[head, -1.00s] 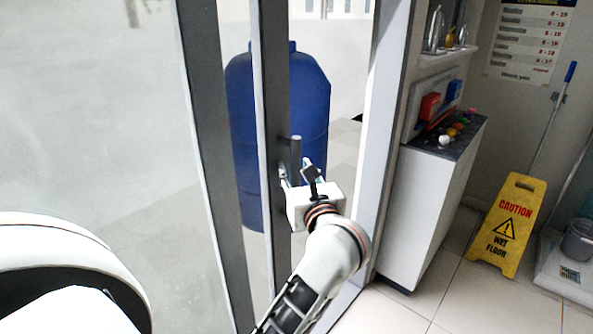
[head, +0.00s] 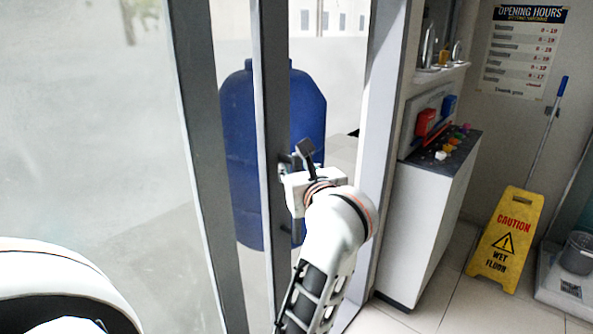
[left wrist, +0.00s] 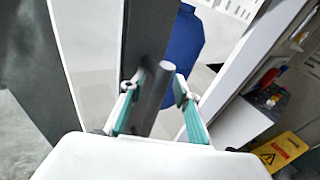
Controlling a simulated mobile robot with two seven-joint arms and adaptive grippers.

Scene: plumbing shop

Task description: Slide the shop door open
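The shop door is a glass panel with a dark vertical frame bar (head: 272,90). A grey upright bar handle stands on that frame; its lower end (head: 298,232) shows below my left gripper in the head view. In the left wrist view the handle (left wrist: 154,98) stands between the two teal-padded fingers. The fingers are apart, with a gap visible on the right side; I cannot tell whether the left finger touches. My right gripper is not in view.
A white door jamb (head: 385,130) stands right of the door. A blue barrel (head: 240,150) is beyond the glass. A white cabinet (head: 425,225) and a yellow wet floor sign (head: 507,240) stand on the right.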

